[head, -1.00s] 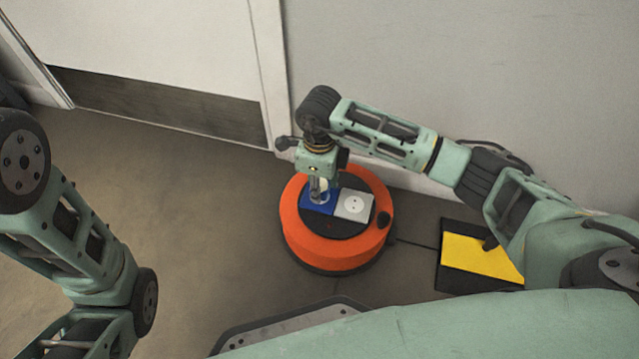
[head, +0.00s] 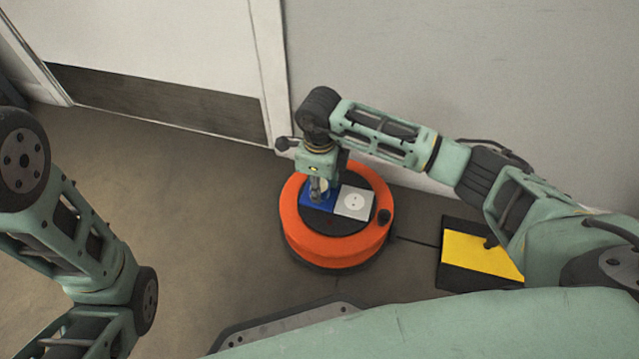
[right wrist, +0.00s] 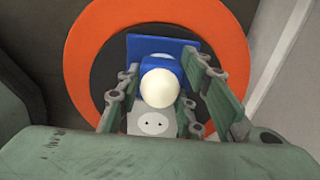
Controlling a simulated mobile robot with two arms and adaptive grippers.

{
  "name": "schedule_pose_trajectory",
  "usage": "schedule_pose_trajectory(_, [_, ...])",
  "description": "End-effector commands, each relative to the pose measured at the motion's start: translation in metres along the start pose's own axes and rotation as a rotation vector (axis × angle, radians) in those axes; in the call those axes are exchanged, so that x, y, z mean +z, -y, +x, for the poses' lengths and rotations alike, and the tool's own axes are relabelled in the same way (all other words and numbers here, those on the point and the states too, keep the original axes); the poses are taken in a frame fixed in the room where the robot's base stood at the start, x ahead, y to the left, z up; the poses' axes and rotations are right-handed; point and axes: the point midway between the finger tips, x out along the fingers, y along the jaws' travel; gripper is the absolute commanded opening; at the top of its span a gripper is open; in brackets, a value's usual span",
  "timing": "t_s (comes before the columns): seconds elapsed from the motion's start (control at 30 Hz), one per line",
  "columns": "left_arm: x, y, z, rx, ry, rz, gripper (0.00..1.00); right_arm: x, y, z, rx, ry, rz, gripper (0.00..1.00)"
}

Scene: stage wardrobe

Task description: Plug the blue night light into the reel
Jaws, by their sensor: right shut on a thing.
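The orange reel (head: 305,235) stands on the floor by the wall. Its black top bears a blue socket (head: 312,206) and a white socket (head: 353,202). My right gripper (head: 318,192) points down over the blue socket. In the right wrist view my right gripper (right wrist: 158,95) is shut on the night light (right wrist: 161,86), with a pale dome and blue body. The blue socket (right wrist: 140,45) shows just behind it and the white socket (right wrist: 150,124) below. I cannot tell whether the plug is in the socket. My left gripper is out of view.
A yellow and black panel (head: 478,256) lies on the floor right of the reel, with a dark cable between them. A white door (head: 150,60) and grey wall (head: 450,80) stand behind. The floor left of the reel is clear.

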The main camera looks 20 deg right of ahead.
Motion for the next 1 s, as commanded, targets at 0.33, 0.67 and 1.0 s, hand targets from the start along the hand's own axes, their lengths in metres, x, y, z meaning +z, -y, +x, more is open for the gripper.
schedule_pose_trajectory(0.33, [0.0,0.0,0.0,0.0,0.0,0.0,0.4,0.0,0.0,0.0,0.0,0.0,0.0,0.56])
schedule_pose_trajectory(0.67, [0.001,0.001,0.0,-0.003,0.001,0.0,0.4,0.0,0.001,-0.007,-0.001,0.002,0.001,0.56])
schedule_pose_trajectory(1.0, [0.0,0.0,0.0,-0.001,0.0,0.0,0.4,0.001,0.002,-0.074,-0.004,0.003,0.0,0.56])
